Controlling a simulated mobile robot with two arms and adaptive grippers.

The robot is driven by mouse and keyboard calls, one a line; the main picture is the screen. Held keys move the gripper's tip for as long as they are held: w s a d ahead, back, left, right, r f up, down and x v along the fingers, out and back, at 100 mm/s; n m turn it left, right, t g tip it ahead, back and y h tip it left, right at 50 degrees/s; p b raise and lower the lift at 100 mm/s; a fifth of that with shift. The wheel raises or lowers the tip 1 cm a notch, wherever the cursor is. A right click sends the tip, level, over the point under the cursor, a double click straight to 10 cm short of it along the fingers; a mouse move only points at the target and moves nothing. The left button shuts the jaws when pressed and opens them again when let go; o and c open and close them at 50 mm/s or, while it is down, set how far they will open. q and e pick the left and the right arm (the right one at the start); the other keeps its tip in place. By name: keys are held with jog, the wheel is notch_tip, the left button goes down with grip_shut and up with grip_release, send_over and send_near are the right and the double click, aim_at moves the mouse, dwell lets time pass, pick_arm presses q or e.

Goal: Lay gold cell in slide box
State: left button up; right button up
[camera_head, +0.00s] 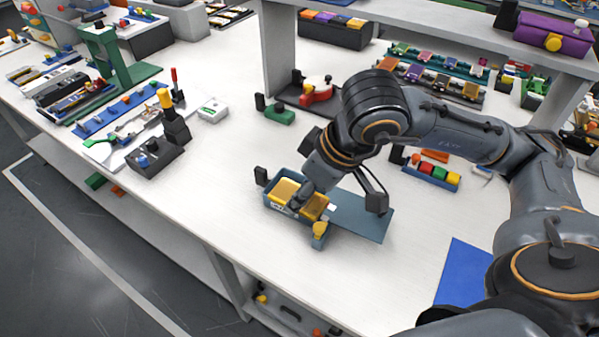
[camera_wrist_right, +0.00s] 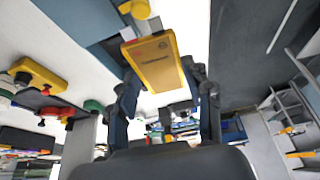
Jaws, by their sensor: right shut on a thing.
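The slide box (camera_head: 268,203) is a blue tray near the front of the white table, with a flat blue-grey plate (camera_head: 365,218) reaching out to its right. My right gripper (camera_head: 297,203) is over the box and shut on a gold cell (camera_wrist_right: 155,62), a flat block with small dark print, held between its two fingers (camera_wrist_right: 168,90) in the wrist view. In the head view gold surfaces (camera_head: 285,189) show on both sides of the fingers, within the box outline. I cannot tell whether they are one piece or whether the held cell touches the box floor. My left gripper is not in view.
A yellow knob (camera_head: 320,229) stands at the box's front edge. A black post (camera_head: 261,176) is at its left. A green block (camera_head: 279,115) and a red clamp (camera_head: 317,91) lie behind. A tray of coloured blocks (camera_head: 432,174) is to the right. Table left of the box is clear.

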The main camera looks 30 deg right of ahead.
jog(key=w+d+f, duration=0.1)
jog(key=w+f, duration=0.1)
jog(key=w+d+f, duration=0.1)
jog(key=w+f, duration=0.1)
jog(key=w, duration=0.1)
jog(key=w+d+f+p, duration=0.1)
jog(key=w+f, duration=0.2)
jog(key=shift+w+d, duration=0.15)
jog(key=shift+d, duration=0.2)
jog(key=shift+w+d+f, duration=0.1)
jog(key=shift+w+f, duration=0.25)
jog(key=shift+f, duration=0.05)
jog(key=f, duration=0.1)
jog(key=f+p, duration=0.1)
jog(key=f, duration=0.1)
jog(key=shift+w+d+f, duration=0.1)
jog(key=shift+w+f, duration=0.05)
jog(key=shift+w, duration=0.05)
jog(key=shift+f, duration=0.15)
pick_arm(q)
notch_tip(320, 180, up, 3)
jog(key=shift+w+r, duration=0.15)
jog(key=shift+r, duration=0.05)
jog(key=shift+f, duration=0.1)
pick_arm(e)
jog(key=shift+f, duration=0.2)
jog(key=o, duration=0.8)
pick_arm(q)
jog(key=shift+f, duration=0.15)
